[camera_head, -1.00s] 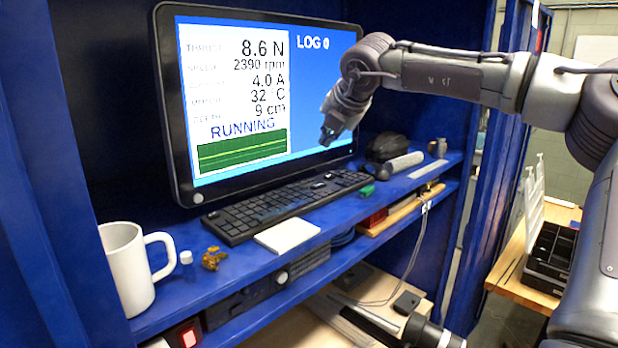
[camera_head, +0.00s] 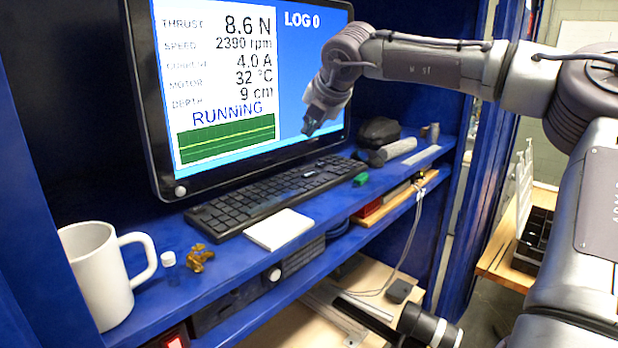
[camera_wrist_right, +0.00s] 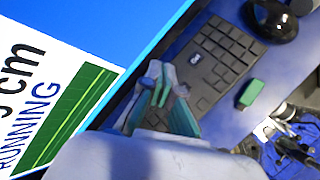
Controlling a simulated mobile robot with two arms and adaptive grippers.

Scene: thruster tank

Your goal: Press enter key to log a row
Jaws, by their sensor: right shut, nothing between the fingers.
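A black keyboard (camera_head: 262,199) lies on the blue shelf below the monitor. The monitor (camera_head: 240,85) reads RUNNING and LOG 0. My right gripper (camera_head: 309,131) is shut and empty, pointing down in front of the screen's lower right, above the keyboard's right part. In the right wrist view the closed fingers (camera_wrist_right: 157,84) are over the keyboard (camera_wrist_right: 222,55), hiding some of its keys. A dark key with a pale mark (camera_wrist_right: 224,57) shows beyond the fingers; I cannot tell if it is enter. The fingertips appear apart from the keys.
A white mug (camera_head: 97,272), a small vial (camera_head: 168,259) and a brass fitting (camera_head: 199,257) stand left on the shelf. A white pad (camera_head: 279,229) lies before the keyboard. A green block (camera_head: 360,179) and a dark mouse (camera_wrist_right: 271,17) lie near its right end.

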